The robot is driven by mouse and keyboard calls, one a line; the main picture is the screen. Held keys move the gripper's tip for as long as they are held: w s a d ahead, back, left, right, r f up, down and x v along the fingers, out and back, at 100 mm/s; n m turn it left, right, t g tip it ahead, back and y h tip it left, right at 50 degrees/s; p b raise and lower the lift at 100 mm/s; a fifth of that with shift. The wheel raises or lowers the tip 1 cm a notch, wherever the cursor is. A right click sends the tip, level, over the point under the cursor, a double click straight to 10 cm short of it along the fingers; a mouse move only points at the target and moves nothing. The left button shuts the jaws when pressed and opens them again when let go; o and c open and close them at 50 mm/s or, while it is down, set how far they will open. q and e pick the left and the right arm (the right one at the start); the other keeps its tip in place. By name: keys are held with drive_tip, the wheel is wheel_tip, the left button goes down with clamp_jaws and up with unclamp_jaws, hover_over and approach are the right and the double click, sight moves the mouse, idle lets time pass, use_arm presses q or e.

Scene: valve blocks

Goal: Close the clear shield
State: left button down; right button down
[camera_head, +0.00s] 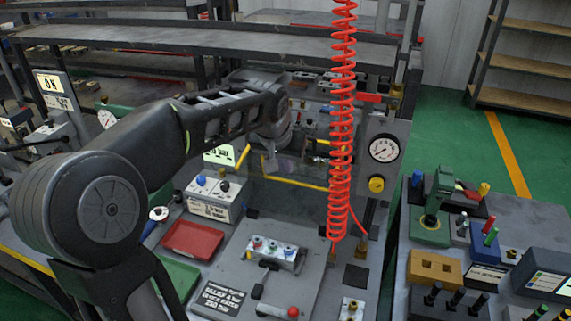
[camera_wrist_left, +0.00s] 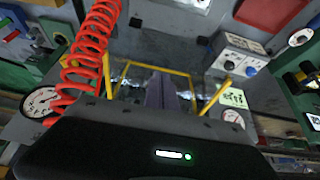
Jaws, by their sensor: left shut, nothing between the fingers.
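The clear shield is a see-through panel with a yellow edge bar (camera_head: 295,183), standing behind the grey valve block's front deck. In the left wrist view its yellow frame (camera_wrist_left: 158,68) surrounds the fingertips in the picture. My left gripper (camera_head: 284,150) reaches in from the upper left, and its fingers are mostly hidden or dark in the head view. In the left wrist view the left gripper (camera_wrist_left: 168,82) shows shut fingers with nothing between them, close to the yellow frame. I cannot tell whether they touch the shield. My right gripper is not in view.
The red coiled hose (camera_head: 341,120) hangs right of the shield, near a pressure gauge (camera_head: 384,149). A red tray (camera_head: 192,239) and a switch box (camera_head: 213,197) sit front left. A low valve manifold (camera_head: 272,252) stands on the deck. A second bench (camera_head: 530,222) is at right.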

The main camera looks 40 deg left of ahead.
use_arm(q)
drive_tip(key=shift+r, duration=0.15)
drive_tip(key=b+v, duration=0.1)
drive_tip(key=v, duration=0.6)
drive_tip(key=shift+s+r, duration=0.15)
drive_tip(key=shift+r, duration=0.1)
